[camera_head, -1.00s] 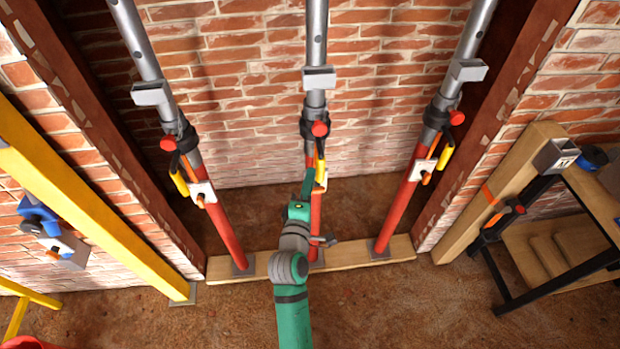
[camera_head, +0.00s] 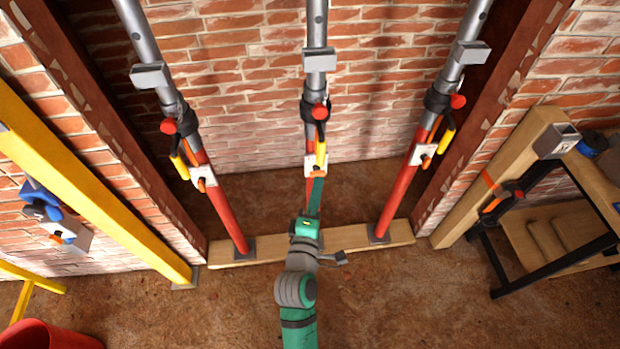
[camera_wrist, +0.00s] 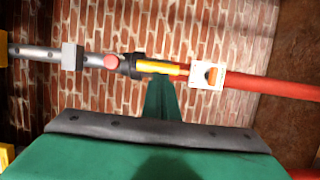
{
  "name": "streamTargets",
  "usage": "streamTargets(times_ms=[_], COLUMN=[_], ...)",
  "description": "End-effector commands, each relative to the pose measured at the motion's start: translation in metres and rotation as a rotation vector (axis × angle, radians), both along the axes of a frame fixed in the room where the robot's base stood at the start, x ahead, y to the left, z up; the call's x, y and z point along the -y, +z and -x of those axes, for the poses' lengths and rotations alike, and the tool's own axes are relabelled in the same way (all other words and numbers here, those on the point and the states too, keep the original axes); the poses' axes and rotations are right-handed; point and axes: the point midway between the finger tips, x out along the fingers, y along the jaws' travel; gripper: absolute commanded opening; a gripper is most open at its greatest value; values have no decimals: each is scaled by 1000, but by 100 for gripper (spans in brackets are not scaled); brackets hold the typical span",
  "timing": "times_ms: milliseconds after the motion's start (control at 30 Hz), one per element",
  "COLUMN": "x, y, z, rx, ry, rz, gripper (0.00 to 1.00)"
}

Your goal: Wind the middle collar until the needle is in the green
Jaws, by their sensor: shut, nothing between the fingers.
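The middle prop has a grey upper tube (camera_head: 317,80) and a red lower tube (camera_wrist: 275,88). Its black collar (camera_head: 309,112) carries a red knob (camera_head: 320,112) and a yellow handle (camera_head: 321,138). The collar also shows in the wrist view (camera_wrist: 133,66). A white gauge plate (camera_wrist: 199,82) with an orange mark (camera_wrist: 211,75) sits below the handle on the red tube; any green zone or needle reading is too small to tell. My green gripper (camera_head: 318,184) is shut and empty, in front of the prop just below the plate. In the wrist view its finger ends near the yellow handle; contact cannot be told.
Similar props stand left (camera_head: 222,205) and right (camera_head: 402,195) on the same timber sole plate (camera_head: 350,238). A yellow post (camera_head: 90,190) leans at left and a red bucket (camera_head: 45,337) stands lower left. A timber beam (camera_head: 480,200) and bench (camera_head: 545,220) stand at right.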

Motion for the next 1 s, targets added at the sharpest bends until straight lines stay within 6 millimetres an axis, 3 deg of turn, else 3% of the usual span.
streamTargets(times_ms=[167,267,500,700,833,1000], x=[10,26,75,101,112,119], y=[-3,-14,-56,-75,-72,-50], z=[4,-2,-19,-26,-28,-24], rx=[-7,-30,-105,-149,-181,-260], ry=[-7,-30,-120,-178,-193,-165], rz=[-45,-195,-900,-1516,-1904,-2386], gripper=[0,0,0,0,0,0])
